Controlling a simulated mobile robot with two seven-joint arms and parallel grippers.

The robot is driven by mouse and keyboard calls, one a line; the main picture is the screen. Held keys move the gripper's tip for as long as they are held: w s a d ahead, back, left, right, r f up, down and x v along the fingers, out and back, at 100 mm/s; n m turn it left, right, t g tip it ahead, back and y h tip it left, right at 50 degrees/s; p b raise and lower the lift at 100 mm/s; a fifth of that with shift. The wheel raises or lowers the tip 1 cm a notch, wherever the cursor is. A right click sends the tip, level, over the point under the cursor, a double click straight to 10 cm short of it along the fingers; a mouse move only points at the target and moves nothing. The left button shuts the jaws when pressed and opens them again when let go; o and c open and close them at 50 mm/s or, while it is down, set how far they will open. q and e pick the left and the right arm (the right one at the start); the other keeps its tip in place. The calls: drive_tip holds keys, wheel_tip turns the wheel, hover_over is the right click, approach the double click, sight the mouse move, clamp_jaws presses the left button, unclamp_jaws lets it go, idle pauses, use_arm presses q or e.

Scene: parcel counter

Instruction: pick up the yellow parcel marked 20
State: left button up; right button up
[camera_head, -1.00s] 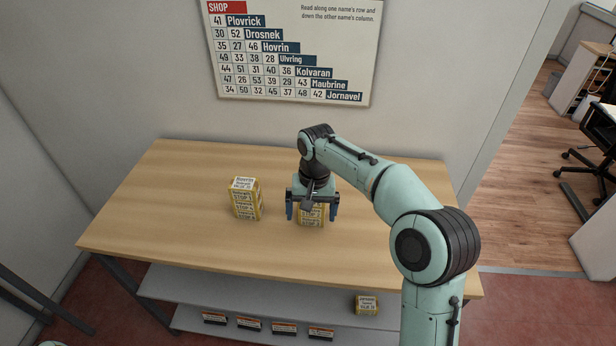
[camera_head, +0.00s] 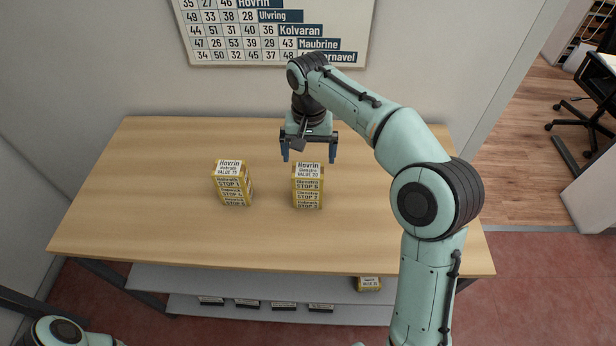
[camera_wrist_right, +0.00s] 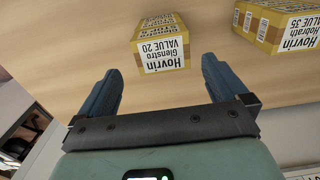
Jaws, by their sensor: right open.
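The yellow parcel marked VALUE 20 (camera_head: 308,188) stands on the table with a white top label and printed side labels. It also shows in the right wrist view (camera_wrist_right: 160,45), just beyond the fingertips. My right gripper (camera_head: 309,157) is open and empty, at the parcel's far side in the head view. In the wrist view, the fingers (camera_wrist_right: 160,68) are apart and the parcel lies ahead of the gap. A similar yellow parcel (camera_head: 232,184) stands to the left; the wrist view (camera_wrist_right: 280,25) reads VALUE 35 on it. My left gripper is not in view.
The wooden table (camera_head: 150,225) is clear around the two parcels. Another small yellow parcel (camera_head: 369,284) sits on the grey shelf (camera_head: 330,290) below. A lettered chart (camera_head: 270,40) hangs on the wall behind.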

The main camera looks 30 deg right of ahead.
sight(308, 170)
drive_tip(key=shift+w+f+b, duration=0.2)
drive_tip(key=shift+f+b, duration=0.2)
drive_tip(key=shift+f, duration=2.3)
drive_tip(key=c, duration=1)
